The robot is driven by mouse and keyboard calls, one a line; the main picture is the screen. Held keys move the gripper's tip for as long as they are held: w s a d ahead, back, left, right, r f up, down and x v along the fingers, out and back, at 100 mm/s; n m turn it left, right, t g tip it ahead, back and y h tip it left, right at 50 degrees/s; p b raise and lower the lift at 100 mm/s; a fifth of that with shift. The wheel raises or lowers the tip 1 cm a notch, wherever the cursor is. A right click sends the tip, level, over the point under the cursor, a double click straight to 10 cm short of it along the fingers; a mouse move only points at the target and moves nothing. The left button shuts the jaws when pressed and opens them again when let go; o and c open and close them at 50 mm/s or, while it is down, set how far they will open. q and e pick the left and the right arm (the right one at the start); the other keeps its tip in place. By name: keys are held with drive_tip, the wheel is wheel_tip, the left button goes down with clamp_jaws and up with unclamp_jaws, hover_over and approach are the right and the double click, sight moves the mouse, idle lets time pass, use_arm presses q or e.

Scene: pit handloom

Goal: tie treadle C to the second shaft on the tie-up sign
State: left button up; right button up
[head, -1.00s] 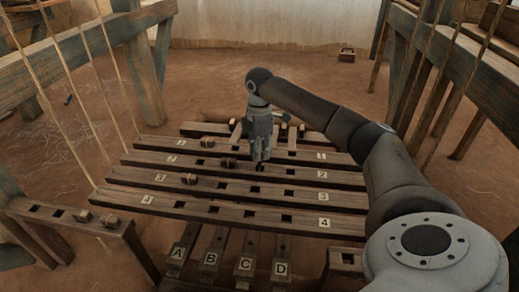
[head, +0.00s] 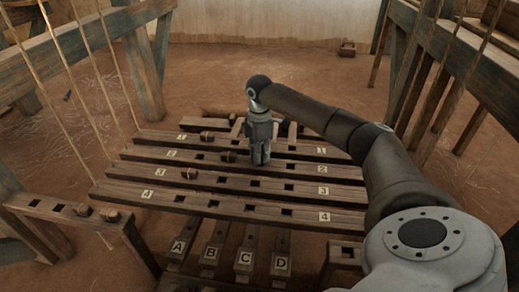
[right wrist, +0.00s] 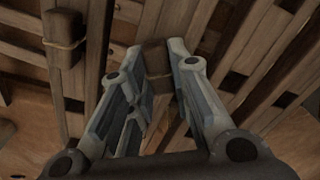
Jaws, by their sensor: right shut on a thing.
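My right gripper (head: 260,160) points down at shaft 2 (head: 307,170), in the third hole column from the left. In the right wrist view it is shut on a small wooden toggle (right wrist: 155,58) with a cord band around it. I cannot tell whether the toggle touches the shaft. Treadle C (head: 247,240) lies among treadles A, B and D below the shafts, its far part hidden under them. Another toggle (head: 228,156) sits on shaft 2, left of my gripper. My left gripper and the tie-up sign are not in view.
Toggles sit on shaft 1 (head: 207,137) and shaft 3 (head: 190,173). Shaft 4 (head: 215,205) shows open holes. A rack (head: 55,203) at the left holds more toggles. Cords hang at the left, and blue-grey loom beams (head: 60,55) flank both sides. The floor behind is mostly clear.

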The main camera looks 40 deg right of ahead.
drive_tip(key=o, duration=1)
drive_tip(key=shift+c, duration=0.2)
wheel_tip(320, 180, up, 12)
